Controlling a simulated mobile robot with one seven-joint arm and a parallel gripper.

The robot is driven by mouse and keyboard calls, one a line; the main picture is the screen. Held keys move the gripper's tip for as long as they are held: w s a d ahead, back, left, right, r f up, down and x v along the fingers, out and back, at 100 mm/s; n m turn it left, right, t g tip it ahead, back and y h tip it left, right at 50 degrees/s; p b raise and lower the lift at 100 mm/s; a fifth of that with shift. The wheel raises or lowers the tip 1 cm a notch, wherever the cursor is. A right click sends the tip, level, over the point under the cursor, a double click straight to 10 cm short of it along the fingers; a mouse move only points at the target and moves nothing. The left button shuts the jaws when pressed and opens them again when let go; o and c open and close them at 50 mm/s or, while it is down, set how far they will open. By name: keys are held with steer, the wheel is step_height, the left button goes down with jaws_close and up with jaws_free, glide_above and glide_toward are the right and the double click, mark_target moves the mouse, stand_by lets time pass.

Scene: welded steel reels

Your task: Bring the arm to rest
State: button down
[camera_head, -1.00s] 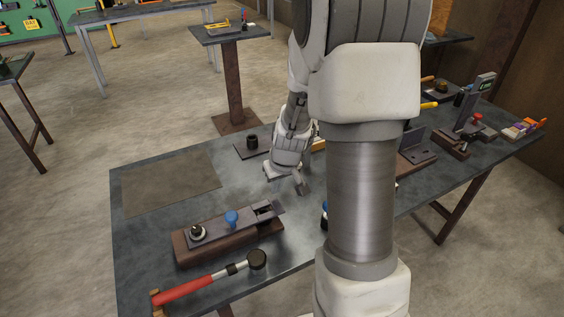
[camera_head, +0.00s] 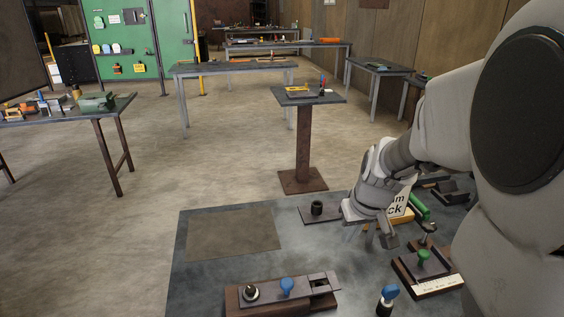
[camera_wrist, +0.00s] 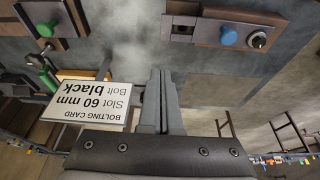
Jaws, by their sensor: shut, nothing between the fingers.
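My arm reaches in from the right in the head view, and my gripper (camera_head: 377,238) hangs over the steel table (camera_head: 200,285). In the wrist view the two fingers of my gripper (camera_wrist: 161,78) lie side by side, shut with nothing between them. A white bolting card (camera_wrist: 97,103) reading "Slot 60 mm, Bolt black" shows beside the fingers. In the head view the card (camera_head: 399,207) is partly hidden behind my gripper. I cannot tell whether the fingers touch anything.
A fixture with a blue knob (camera_head: 287,286) lies at the table's front. A green-knobbed fixture (camera_head: 424,258) and a blue-topped tool (camera_head: 387,298) are at right. A black cylinder (camera_head: 317,208) stands on a plate behind. A bare brown mat (camera_head: 232,234) lies at left.

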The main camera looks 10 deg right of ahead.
steer(key=s+a+r+t+p, duration=0.1)
steer(key=s+a+r, duration=1)
steer(key=s, duration=0.4)
steer(key=shift+s+a+r+t+p, duration=0.15)
steer(key=shift+s+r+t+p, duration=0.1)
steer(key=shift+r+t+p, duration=0.25)
